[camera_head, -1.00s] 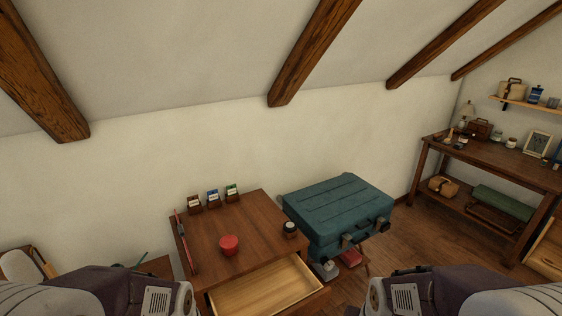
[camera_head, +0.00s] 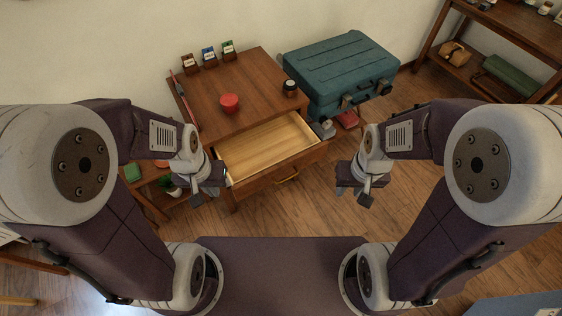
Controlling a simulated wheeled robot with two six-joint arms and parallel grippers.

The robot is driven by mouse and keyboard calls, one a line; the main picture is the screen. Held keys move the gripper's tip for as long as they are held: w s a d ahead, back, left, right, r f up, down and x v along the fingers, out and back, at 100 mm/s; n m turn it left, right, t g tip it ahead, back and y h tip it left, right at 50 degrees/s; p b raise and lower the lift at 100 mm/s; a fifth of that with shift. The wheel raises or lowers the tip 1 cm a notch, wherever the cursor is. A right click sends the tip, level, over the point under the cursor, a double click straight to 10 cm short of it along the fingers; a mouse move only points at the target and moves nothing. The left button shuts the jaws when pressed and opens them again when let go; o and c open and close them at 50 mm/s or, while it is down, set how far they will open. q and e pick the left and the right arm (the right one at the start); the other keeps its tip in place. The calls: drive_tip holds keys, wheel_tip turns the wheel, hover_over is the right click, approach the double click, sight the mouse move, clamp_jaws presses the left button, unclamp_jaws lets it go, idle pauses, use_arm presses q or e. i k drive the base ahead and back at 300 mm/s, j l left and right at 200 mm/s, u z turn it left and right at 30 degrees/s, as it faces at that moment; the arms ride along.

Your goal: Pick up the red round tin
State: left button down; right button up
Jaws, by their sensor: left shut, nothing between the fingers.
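The red round tin (camera_head: 229,103) stands on top of a small brown wooden table (camera_head: 251,85), near the edge above its open drawer. My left gripper (camera_head: 218,190) is shut and empty, low beside the front left of the open drawer, below and left of the tin and apart from it. My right gripper (camera_head: 363,198) is over the floor to the right of the drawer, well away from the tin. Its fingers are small and seen from above, so I cannot tell whether they are open.
The drawer (camera_head: 289,165) is pulled out and looks empty. A dark jar (camera_head: 290,88) and a long red item (camera_head: 183,99) are on the tabletop, with several small card boxes (camera_head: 209,57) at the back. A teal suitcase (camera_head: 340,66) lies to the right. A plant (camera_head: 172,184) is at left.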

sight(229, 111)
drive_tip(key=i+j+u, duration=0.1)
drive_tip(key=j, duration=0.25)
drive_tip(key=i+j, duration=0.15)
drive_tip(key=j, duration=0.2)
drive_tip(key=i+j+u, duration=0.15)
drive_tip(key=j, duration=0.15)
drive_tip(key=i+j+u, duration=0.1)
drive_tip(key=j, duration=0.25)
drive_tip(key=i, duration=0.05)
